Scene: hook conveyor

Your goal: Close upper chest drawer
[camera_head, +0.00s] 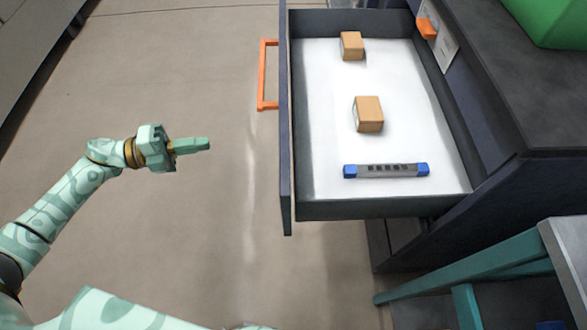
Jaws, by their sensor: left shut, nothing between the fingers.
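The upper chest drawer (385,207) is pulled far out of the dark chest (500,115), toward the left of the view. Its front panel (286,150) faces left and carries an orange handle (263,75). My left gripper (207,144) is shut and empty. It is to the left of the drawer front, apart from it, and lower in the picture than the handle. Part of another arm of mine shows at the bottom edge; my right gripper is not in view.
Inside the drawer lie two brown boxes (368,114) and a grey bar with blue ends (386,171). A green object (550,20) is on the chest top. A teal-legged stool or table (470,268) is at lower right. The floor (180,60) left of the drawer is clear.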

